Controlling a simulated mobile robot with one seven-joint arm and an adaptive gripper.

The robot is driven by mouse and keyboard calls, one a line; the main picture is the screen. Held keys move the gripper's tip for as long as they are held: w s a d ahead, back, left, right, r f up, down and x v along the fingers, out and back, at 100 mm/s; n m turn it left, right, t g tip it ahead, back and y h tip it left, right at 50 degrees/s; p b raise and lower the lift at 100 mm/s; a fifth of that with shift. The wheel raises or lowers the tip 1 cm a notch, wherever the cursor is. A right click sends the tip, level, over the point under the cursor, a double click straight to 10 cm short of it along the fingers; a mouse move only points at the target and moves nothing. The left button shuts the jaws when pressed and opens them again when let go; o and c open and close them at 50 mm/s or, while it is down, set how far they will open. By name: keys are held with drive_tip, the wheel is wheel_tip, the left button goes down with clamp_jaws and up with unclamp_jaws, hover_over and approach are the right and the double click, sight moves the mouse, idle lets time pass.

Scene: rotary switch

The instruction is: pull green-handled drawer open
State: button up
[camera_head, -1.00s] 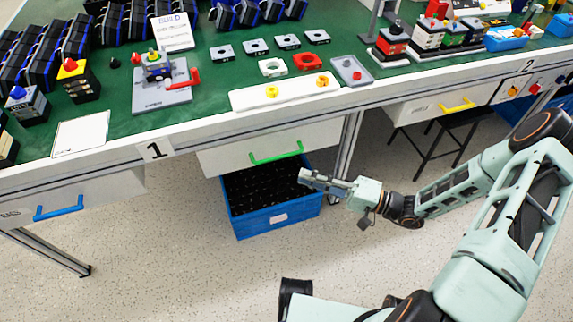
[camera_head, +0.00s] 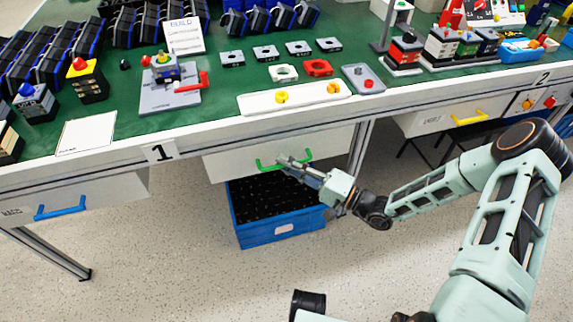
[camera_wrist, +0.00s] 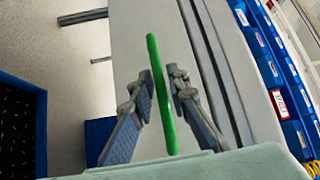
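The drawer (camera_head: 225,166) with the green handle (camera_head: 266,165) is below the workbench, right of the sign "1", and looks shut. My gripper (camera_head: 284,160) is at the handle in the head view. In the wrist view the green handle (camera_wrist: 160,95) runs lengthwise between the two fingers of my gripper (camera_wrist: 162,84). The fingers stand apart on either side of it, with gaps showing. The drawer front (camera_wrist: 135,40) lies behind the handle.
A blue crate (camera_head: 262,232) stands on the floor below the drawer. A blue-handled drawer (camera_head: 100,192) is to the left and a yellow-handled drawer (camera_head: 425,122) to the right. The green bench top (camera_head: 215,100) above holds many parts. The floor in front is clear.

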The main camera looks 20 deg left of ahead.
drive_tip(key=shift+c, duration=0.2)
clamp_jaws()
